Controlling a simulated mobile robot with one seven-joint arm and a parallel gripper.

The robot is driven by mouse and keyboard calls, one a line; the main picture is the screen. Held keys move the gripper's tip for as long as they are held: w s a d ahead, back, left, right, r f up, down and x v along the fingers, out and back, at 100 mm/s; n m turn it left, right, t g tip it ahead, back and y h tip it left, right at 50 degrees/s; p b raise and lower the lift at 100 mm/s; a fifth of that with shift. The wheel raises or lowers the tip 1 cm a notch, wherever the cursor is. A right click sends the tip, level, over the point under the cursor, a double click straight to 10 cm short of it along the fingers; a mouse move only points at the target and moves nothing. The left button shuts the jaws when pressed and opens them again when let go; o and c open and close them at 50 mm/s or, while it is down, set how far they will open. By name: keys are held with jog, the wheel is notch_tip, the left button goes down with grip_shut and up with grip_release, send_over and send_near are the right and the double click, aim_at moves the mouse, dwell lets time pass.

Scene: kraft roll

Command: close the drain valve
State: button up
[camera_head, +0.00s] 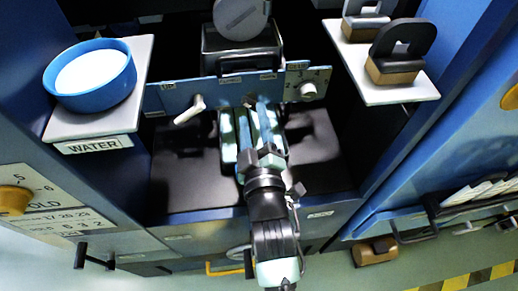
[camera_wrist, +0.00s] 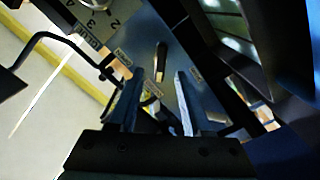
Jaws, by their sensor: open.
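A blue control panel (camera_head: 218,90) carries small labels, too small to read, so I cannot tell which part is the drain valve. A pale lever (camera_head: 190,109) sticks out at its left end, slanting down to the left. A round knob (camera_head: 308,90) with numbers around it is at the right end. My gripper (camera_head: 256,112) reaches the middle of the panel. In the wrist view my gripper (camera_wrist: 158,88) is open, with one finger either side of a narrow dark upright piece (camera_wrist: 161,60) on the panel. No contact with it is visible.
A blue bowl (camera_head: 95,75) stands on the left shelf above a WATER label. Two black-handled blocks (camera_head: 394,68) stand on the right shelf. A metal box (camera_head: 240,48) is behind the panel. Blue cabinet walls bound both sides. A black bent rod (camera_wrist: 62,40) shows in the wrist view.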

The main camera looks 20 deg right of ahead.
jog(key=v, duration=0.9)
jog(key=shift+s, duration=0.35)
jog(key=shift+a, duration=0.1)
jog(key=w+a+r+m+t, duration=0.1)
jog(key=w+a+r+t, duration=0.15)
jog(key=r, duration=0.65)
jog(key=w+a+r+m+t+y, duration=0.1)
jog(key=w+r+m, duration=0.15)
jog(key=r, duration=0.55)
jog(key=w+a+r+t, duration=0.2)
jog(key=w+r, duration=0.1)
jog(key=r, duration=0.6)
jog(key=s+a+r+m+t+y, duration=0.1)
jog(key=s+a+r+t, duration=0.15)
jog(key=r, duration=0.45)
jog(key=s+a+r+m+t+y, duration=0.1)
jog(key=s+a+r+y, duration=0.15)
jog(key=r, duration=0.55)
jog(key=s+a+r+m+t+y, duration=0.1)
jog(key=s+a+r, duration=0.15)
jog(key=r, duration=0.45)
notch_tip(320, 180, up, 21)
jog(key=p, duration=2.1)
jog(key=shift+d+f+p, duration=0.2)
jog(key=shift+d+p, duration=0.2)
jog(key=shift+n+h, duration=0.25)
